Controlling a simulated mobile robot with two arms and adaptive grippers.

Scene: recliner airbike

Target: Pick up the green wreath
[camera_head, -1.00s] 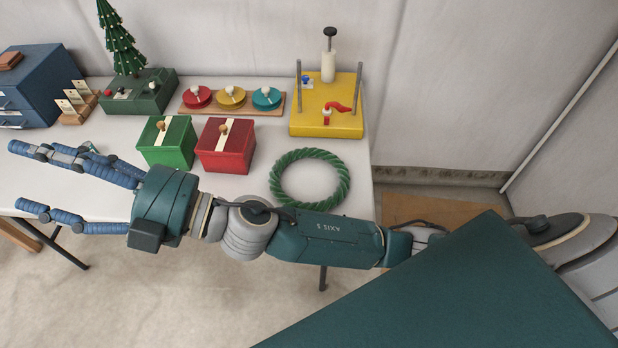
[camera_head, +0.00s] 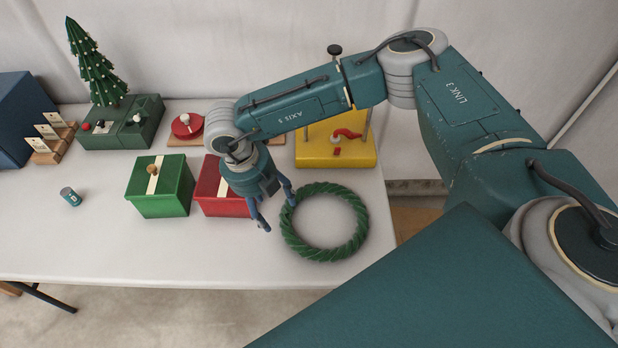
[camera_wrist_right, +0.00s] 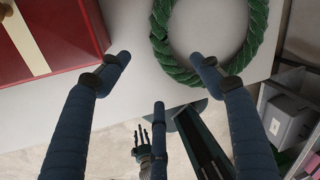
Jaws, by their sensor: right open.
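The green wreath (camera_head: 325,253) is a twisted ring lying flat near the right end of the white table. It also shows in the right wrist view (camera_wrist_right: 257,35), cut off at the top. My right gripper (camera_head: 279,214) points down between the red box and the wreath's left side, open and empty. In the right wrist view its fingers (camera_wrist_right: 160,62) are spread, with the right fingertip close to the wreath's lower edge. I cannot tell whether they touch.
The red box (camera_head: 222,208) stands just left of my right gripper, partly hidden by it. A green box (camera_head: 160,187) stands beside it, and a small can (camera_head: 70,197) lies further left. A yellow board (camera_head: 350,158) sits behind the wreath. The table's front (camera_head: 180,262) is clear.

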